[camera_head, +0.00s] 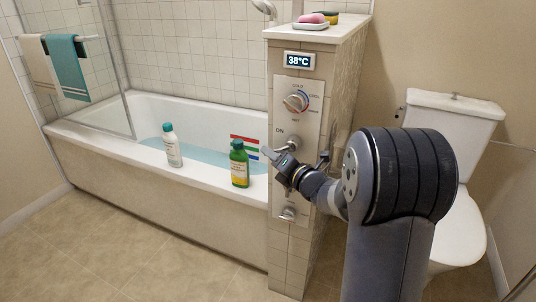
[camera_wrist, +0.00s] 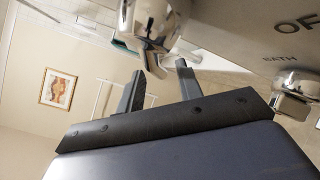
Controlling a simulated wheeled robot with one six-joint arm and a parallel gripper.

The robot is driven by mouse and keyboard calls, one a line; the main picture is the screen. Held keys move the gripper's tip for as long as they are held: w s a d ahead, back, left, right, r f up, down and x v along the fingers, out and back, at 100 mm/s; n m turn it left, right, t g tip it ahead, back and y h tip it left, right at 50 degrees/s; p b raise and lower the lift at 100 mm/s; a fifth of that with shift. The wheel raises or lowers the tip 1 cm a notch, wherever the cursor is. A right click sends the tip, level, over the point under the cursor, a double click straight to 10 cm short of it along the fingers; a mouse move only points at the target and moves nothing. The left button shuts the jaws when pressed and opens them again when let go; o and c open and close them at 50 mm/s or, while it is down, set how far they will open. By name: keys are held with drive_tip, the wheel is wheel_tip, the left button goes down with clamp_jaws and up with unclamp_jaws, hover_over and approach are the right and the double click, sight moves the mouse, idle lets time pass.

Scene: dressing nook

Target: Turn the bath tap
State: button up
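The control panel (camera_head: 300,118) is on a tiled pillar at the end of the bath. A chrome lever handle sits at its middle, below the word ON; in the wrist view the handle (camera_wrist: 150,28) is large at the top. My gripper (camera_head: 272,157) is in front of the panel at that height, partly covering the handle in the head view. In the wrist view my gripper (camera_wrist: 160,68) is open, and the end of the handle shows between its fingertips. Contact cannot be told. A lower chrome knob (camera_head: 289,214) also shows in the wrist view (camera_wrist: 298,88), near the word BATH.
A temperature dial (camera_head: 296,101) sits above, under a 38°C display (camera_head: 299,60). A green bottle (camera_head: 239,168) and a white bottle (camera_head: 172,148) stand on the rim of the bath (camera_head: 105,143), left of my gripper. A toilet (camera_head: 455,125) is at right. The floor at front left is clear.

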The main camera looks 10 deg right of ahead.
drive_tip(key=shift+x, duration=1.2)
drive_tip(key=shift+c, duration=0.5)
clamp_jaws()
